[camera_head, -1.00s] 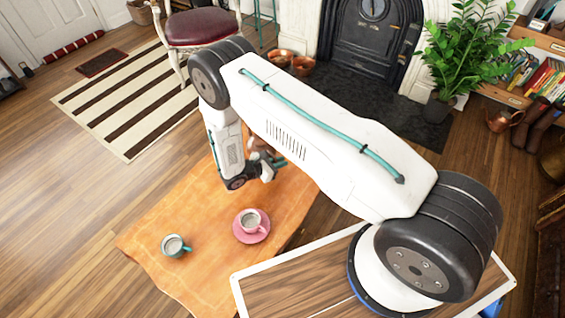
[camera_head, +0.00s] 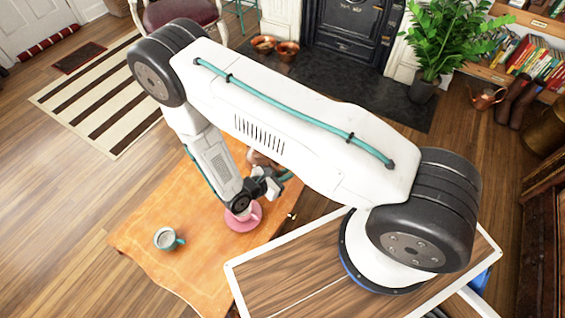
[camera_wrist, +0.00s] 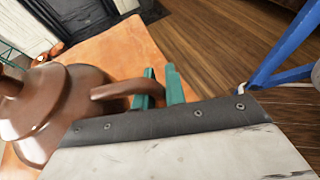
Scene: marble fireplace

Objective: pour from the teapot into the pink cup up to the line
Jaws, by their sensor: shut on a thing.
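The brown teapot (camera_wrist: 75,95) fills the left of the wrist view. My gripper's teal fingers (camera_wrist: 160,90) are shut on its handle. In the head view, only a small brown part of the teapot (camera_head: 257,158) shows behind my gripper (camera_head: 268,183); the rest is hidden by my arm. The pink cup (camera_head: 251,212) stands on a pink saucer (camera_head: 238,225) on the orange-covered table. My wrist partly covers the cup from this view. The line and the liquid level in the cup cannot be seen.
A grey cup with a teal handle (camera_head: 168,239) stands left of the pink cup on the orange table cover (camera_head: 180,205). A wooden board with a white rim (camera_head: 285,275) lies at the front right.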

